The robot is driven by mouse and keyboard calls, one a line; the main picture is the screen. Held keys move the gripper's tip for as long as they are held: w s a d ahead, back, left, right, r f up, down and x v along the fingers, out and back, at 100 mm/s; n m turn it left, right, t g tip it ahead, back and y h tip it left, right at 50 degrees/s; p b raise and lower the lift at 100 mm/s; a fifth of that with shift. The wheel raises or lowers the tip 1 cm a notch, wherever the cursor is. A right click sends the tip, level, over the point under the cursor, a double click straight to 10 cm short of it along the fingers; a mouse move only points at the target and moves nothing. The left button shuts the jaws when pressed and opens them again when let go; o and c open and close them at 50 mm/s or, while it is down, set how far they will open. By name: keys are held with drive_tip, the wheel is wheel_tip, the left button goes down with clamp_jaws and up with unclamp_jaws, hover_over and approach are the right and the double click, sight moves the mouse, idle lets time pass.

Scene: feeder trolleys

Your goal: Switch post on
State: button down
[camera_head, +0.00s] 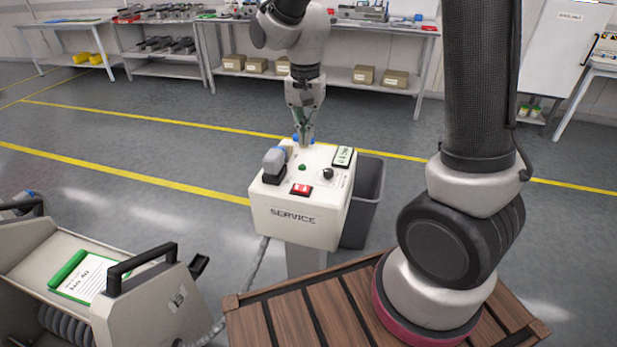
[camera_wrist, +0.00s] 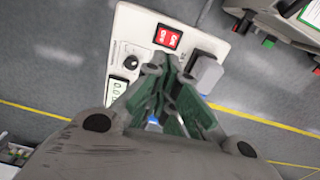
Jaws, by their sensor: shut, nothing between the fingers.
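The white service post (camera_head: 296,217), labelled SERVICE, stands in the middle of the head view. Its top carries a red rocker switch (camera_head: 301,189), a black knob (camera_head: 328,173), a small green light or button (camera_head: 302,167), a display (camera_head: 343,156) and a grey plug (camera_head: 274,163). The red switch also shows in the wrist view (camera_wrist: 167,37), near the panel's edge. My gripper (camera_head: 304,140) points down over the far edge of the post's top, by a blue part (camera_head: 296,139) there. Its fingers look closed together and empty, apart from the red switch. The fingers hide part of the panel.
A feeder trolley (camera_head: 130,290) with a black handle and a green-edged card is at the lower left. A cable runs from the post towards it. Benches with boxes line the back wall.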

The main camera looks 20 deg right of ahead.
sight(302, 184)
idle(0.4)
wheel_tip(302, 184, down, 14)
idle(0.5)
drive_tip(key=shift+s+d+f, duration=0.15)
drive_tip(key=shift+f, duration=0.2)
drive_tip(key=shift+r, duration=0.1)
drive_tip(key=shift+w+a+r, duration=0.25)
drive_tip(key=shift+w+a, duration=0.25)
drive_tip(key=shift+a, duration=0.15)
